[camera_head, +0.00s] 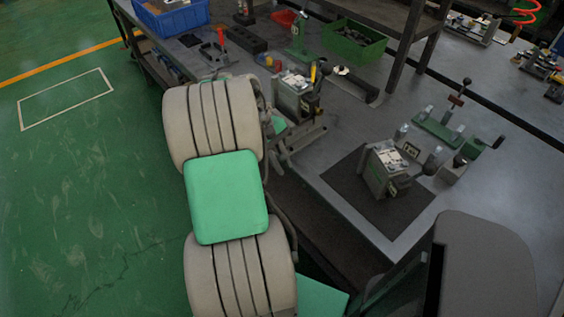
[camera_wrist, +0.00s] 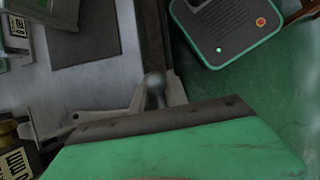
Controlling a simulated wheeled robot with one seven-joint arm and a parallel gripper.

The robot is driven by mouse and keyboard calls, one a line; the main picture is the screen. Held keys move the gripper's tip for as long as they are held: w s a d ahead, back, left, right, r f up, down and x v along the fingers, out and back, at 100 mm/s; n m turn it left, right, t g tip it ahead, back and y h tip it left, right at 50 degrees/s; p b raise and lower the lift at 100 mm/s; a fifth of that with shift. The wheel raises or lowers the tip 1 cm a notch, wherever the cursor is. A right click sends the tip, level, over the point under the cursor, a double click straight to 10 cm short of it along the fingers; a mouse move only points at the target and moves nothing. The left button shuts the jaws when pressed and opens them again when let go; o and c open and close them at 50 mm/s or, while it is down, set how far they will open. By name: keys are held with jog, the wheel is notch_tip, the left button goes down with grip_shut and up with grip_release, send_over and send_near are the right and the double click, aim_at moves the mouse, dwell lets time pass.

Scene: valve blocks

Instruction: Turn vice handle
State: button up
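A green-based vice-like fixture (camera_head: 437,128) stands on the table at the right in the head view. An upright lever with a dark knob (camera_head: 461,92) rises from it, and a small dark crank handle (camera_head: 497,143) sticks out at its right; I cannot tell which is the vice handle. A grey valve block (camera_head: 377,172) stands in front of it on a dark mat. My gripper (camera_head: 303,141) is by the table's near left edge, well left of the fixture. The wrist view does not clearly show the fixture.
A second block assembly (camera_head: 293,91) stands close behind my gripper. A green bin (camera_head: 354,41) and a blue crate (camera_head: 172,14) are at the back. The dark mat (camera_head: 405,217) has bare room in front of the valve block. Labelled blocks (camera_wrist: 52,10) show at the wrist view's left.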

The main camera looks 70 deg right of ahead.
grip_shut()
dwell(1.0)
